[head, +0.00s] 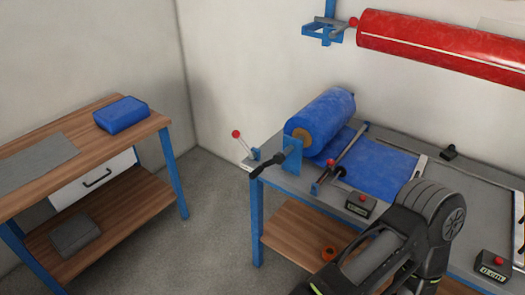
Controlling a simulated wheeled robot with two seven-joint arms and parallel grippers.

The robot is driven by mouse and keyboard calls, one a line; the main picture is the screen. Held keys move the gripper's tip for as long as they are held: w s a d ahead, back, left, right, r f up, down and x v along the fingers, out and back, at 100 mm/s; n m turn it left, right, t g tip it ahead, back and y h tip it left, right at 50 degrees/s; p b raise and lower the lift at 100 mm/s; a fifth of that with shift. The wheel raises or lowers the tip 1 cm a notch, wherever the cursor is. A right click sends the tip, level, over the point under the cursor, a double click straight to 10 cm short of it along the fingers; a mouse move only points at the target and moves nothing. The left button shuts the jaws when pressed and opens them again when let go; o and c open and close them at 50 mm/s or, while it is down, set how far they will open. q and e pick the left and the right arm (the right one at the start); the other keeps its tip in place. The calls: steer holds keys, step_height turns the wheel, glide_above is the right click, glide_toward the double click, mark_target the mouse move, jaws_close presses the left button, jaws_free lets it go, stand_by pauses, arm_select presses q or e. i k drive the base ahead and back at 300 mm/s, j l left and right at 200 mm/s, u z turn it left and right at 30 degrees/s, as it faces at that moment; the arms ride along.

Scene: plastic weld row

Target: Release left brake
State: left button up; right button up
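A lever with a red ball knob (236,133) stands tilted up and to the left at the back left corner of the table, by a small blue bracket; it looks like the left brake, though no label shows. A black handle (268,166) sticks out beside it, at the end of the blue roll (325,117). A second red knob (330,162) is at the near end of a metal bar lying across the blue sheet. One of my dark arms bends up at the lower right, well apart from the lever. Neither gripper can be seen.
The grey-topped table (292,187) carries the roll, the blue sheet (377,168) and small boxes with red buttons (361,204). A red roll (440,45) hangs on the wall. A wooden bench (145,130) with a blue block (121,114) stands left. Floor between is clear.

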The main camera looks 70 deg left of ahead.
mark_target(235, 133)
steer(key=i+j+u, duration=0.15)
steer(key=i+j, duration=0.65)
steer(key=i, duration=0.15)
steer(key=u, duration=3.1)
